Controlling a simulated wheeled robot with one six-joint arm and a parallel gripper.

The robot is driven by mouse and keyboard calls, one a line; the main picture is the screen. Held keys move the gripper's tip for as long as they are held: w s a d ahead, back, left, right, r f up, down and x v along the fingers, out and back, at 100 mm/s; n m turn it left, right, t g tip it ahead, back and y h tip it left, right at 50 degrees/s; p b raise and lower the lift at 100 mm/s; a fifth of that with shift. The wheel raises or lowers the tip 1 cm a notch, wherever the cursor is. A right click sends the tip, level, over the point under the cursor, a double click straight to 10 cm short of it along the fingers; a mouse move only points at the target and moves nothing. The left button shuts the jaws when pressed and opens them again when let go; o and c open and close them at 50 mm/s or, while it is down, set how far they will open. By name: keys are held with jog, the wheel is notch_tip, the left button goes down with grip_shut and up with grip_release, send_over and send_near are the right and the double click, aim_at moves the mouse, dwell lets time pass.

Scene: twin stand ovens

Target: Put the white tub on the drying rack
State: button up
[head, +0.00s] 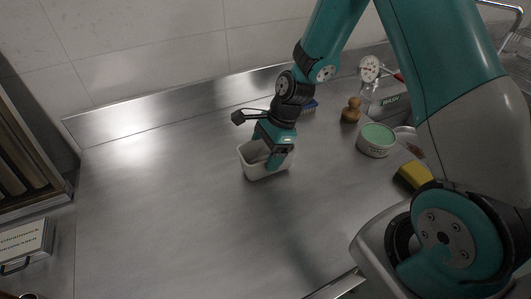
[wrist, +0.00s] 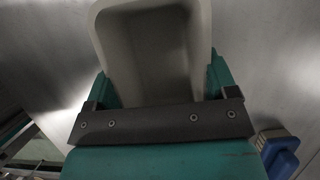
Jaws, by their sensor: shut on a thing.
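The white tub (head: 252,165) is an open rectangular container on the steel counter, left of centre on the worktop's far half. My gripper (head: 276,160) reaches down at the tub's right side and is shut on it. In the wrist view the tub (wrist: 152,48) shows empty inside, between the two teal fingers (wrist: 160,85). The head view does not clearly show whether the tub's base touches the counter. I cannot make out the drying rack for sure; a wire frame (head: 515,35) shows at the top right edge.
The steel counter (head: 180,210) is clear to the left and front. A blue brush (wrist: 277,152) lies near my gripper. A raised backsplash (head: 180,110) borders the wall.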

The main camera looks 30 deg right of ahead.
jog(key=shift+f, duration=0.5)
jog(key=shift+f, duration=0.1)
jog(key=o, duration=0.9)
